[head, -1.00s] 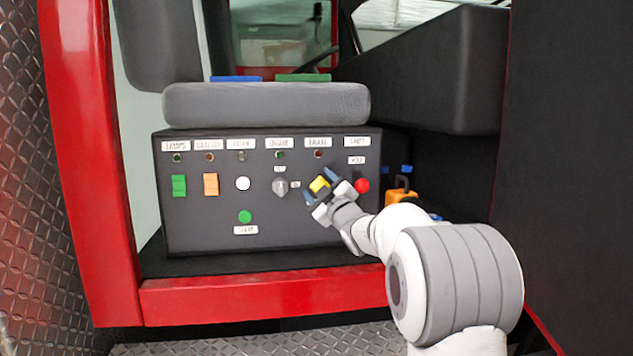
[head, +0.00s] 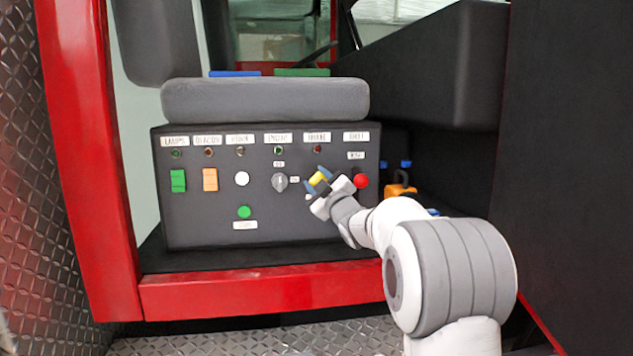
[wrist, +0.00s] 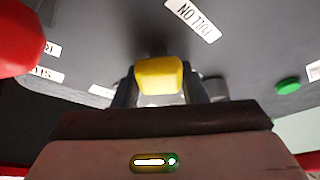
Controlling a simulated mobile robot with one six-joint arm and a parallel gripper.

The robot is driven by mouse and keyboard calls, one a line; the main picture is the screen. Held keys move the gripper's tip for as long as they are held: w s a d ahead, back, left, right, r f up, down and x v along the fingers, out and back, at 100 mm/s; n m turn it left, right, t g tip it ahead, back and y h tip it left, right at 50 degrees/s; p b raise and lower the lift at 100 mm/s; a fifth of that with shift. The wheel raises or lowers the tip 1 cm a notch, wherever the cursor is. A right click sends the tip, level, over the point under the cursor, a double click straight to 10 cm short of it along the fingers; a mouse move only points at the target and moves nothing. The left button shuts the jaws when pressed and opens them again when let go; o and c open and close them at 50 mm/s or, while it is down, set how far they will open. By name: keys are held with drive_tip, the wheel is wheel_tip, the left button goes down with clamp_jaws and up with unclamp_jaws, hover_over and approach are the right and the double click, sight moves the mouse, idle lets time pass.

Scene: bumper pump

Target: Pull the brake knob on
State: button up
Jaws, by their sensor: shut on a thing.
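The brake knob (head: 318,178) is yellow and sits on the dark control panel (head: 210,225), below the label that seems to read BRAKE. My gripper (head: 322,181) is at the knob, with its fingers on either side of it. In the wrist view the yellow knob (wrist: 159,76) lies between the two fingers, and my gripper (wrist: 160,92) is shut on it. A "PULL ON" label (wrist: 193,20) shows on the panel near it. The knob's shaft is mostly hidden, so I cannot tell how far out it stands.
A red round button (head: 361,181) is just right of my gripper; it looms large in the wrist view. A grey rotary knob (head: 280,182) is close on the left. Further left are a white button (head: 242,179), an orange switch (head: 210,180) and green controls.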

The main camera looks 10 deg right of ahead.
clamp_jaws()
drive_tip(key=shift+s+f+b, duration=0.25)
drive_tip(key=shift+b, duration=0.3)
drive_tip(key=shift+s+b, duration=0.85)
drive_tip(key=shift+b, duration=0.1)
drive_tip(key=shift+r, duration=0.1)
drive_tip(key=o, duration=0.8)
unclamp_jaws()
drive_tip(key=shift+o, duration=0.9)
drive_tip(key=shift+s+r, duration=0.1)
drive_tip(key=shift+s, duration=0.05)
drive_tip(key=shift+o, duration=1)
drive_tip(key=shift+a, duration=0.1)
